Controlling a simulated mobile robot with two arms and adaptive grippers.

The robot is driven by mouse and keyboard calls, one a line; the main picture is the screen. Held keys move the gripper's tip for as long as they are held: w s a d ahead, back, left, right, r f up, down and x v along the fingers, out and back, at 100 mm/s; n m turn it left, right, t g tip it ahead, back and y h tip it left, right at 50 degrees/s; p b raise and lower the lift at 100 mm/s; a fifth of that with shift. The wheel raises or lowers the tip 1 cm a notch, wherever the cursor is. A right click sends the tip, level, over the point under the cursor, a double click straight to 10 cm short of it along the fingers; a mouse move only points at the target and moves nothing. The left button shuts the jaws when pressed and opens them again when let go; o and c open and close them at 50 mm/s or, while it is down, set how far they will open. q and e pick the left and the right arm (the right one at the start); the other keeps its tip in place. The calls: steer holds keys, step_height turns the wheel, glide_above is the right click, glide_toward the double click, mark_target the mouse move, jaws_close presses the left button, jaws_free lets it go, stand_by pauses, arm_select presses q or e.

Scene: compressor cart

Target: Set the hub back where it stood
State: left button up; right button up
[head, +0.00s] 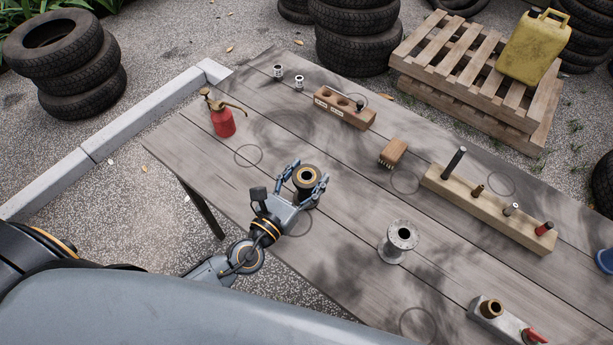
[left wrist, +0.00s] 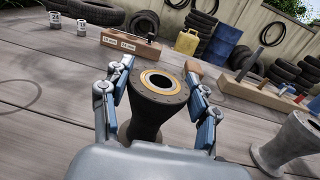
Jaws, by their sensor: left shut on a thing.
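A dark, flared hub with a brass-coloured ring in its top (head: 305,174) is between the fingers of my left gripper (head: 308,179). The gripper is shut on it. In the left wrist view the dark hub (left wrist: 156,112) stands upright between the two blue-padded fingers (left wrist: 158,84). I cannot tell whether its base touches the table. A second, light grey hub (head: 397,243) stands upright on the table to the right; it also shows in the left wrist view (left wrist: 287,148). My right gripper is not in view.
The wooden table (head: 340,255) bears several drawn circles, one left of the gripper (head: 248,155) and one partly behind it (head: 299,224). A red oil can (head: 222,123), a gauge block (head: 344,110), a brush (head: 393,153) and a peg rail (head: 490,208) stand around.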

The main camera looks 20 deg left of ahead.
arm_select(q)
steer(key=shift+r, duration=0.1)
steer(key=o, duration=1.5)
steer(key=shift+o, duration=0.2)
